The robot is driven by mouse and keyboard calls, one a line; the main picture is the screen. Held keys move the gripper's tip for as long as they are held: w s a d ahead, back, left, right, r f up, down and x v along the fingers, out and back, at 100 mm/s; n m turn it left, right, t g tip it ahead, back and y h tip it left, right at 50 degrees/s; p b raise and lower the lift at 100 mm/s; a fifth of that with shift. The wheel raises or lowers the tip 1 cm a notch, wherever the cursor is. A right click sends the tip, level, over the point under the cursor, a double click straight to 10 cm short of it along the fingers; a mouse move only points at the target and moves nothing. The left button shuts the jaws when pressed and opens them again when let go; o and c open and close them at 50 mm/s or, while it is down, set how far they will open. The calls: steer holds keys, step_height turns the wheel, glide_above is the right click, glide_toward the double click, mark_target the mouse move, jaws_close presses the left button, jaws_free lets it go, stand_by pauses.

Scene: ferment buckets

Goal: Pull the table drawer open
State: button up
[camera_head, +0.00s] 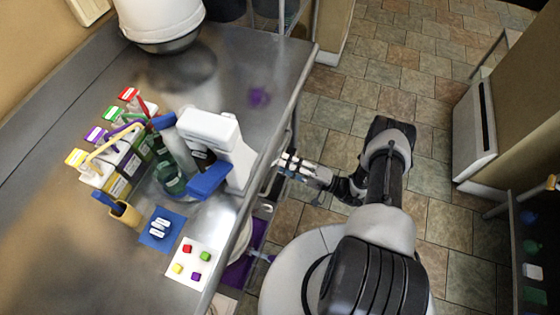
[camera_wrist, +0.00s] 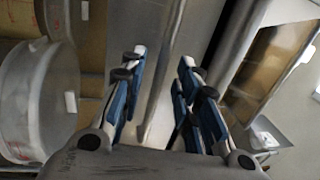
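The steel table (camera_head: 225,85) runs along the left of the head view. My gripper (camera_head: 282,161) is low beside its front edge, fingers pointing toward the table. In the wrist view, my gripper (camera_wrist: 163,58) is open, with a clear gap between its two blue-padded finger pairs. A long pale metal bar (camera_wrist: 165,75) runs up the picture between the fingers; I cannot tell if it is the drawer's handle or whether a finger touches it. The drawer's front is not clearly made out, and the tabletop hides most of what lies under the edge in the head view.
The tabletop holds bottles (camera_head: 170,178), a white-and-blue device (camera_head: 212,140), a white card (camera_head: 190,262) with coloured cubes and a blue mat (camera_head: 161,229). A large metal vessel (camera_wrist: 40,100) stands left in the wrist view. Tiled floor (camera_head: 345,105) beyond my arm is clear.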

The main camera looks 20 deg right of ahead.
steer(key=shift+x, duration=1.2)
steer(key=shift+c, duration=0.5)
jaws_close()
